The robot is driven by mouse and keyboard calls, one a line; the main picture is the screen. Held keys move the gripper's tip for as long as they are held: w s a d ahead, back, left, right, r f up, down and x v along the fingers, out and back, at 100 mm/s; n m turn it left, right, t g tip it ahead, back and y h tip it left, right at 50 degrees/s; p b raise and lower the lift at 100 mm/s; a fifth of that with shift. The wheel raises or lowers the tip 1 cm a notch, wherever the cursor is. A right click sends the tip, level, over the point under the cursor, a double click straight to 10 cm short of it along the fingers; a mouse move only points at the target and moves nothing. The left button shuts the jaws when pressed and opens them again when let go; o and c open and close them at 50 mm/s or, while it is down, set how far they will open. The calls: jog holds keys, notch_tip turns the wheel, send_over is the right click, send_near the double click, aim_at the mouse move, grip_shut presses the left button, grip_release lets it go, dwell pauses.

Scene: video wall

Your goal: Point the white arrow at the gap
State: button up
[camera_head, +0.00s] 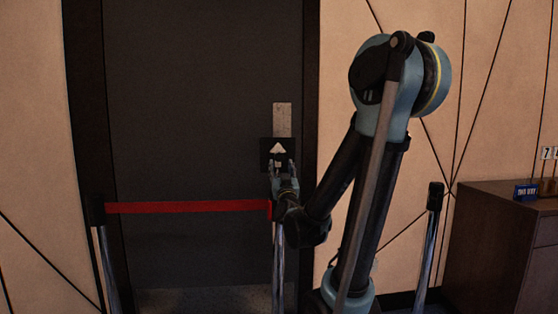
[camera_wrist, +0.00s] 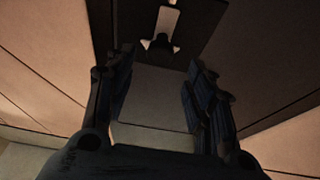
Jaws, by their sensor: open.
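The white arrow (camera_head: 277,149) is on a small black square sign (camera_head: 264,146) above the middle post. In the wrist view a white arrow-like shape (camera_wrist: 166,20) shows at the top on a dark panel (camera_wrist: 120,25), partly covered by something dark. My gripper (camera_head: 282,166) is just below the arrow, fingers apart. The gap between the middle and right posts is partly behind my arm.
A red belt (camera_head: 188,206) runs from the left post (camera_head: 95,208) to the middle post (camera_head: 278,265). A right post (camera_head: 435,205) stands beside a brown cabinet (camera_head: 500,240). A dark door (camera_head: 190,100) with a pale plate (camera_head: 282,120) is behind.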

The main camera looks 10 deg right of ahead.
aim_at(279, 158)
jog(key=x, duration=0.8)
jog(key=shift+w+r, duration=0.1)
jog(key=shift+w, duration=0.05)
jog(key=c, duration=1)
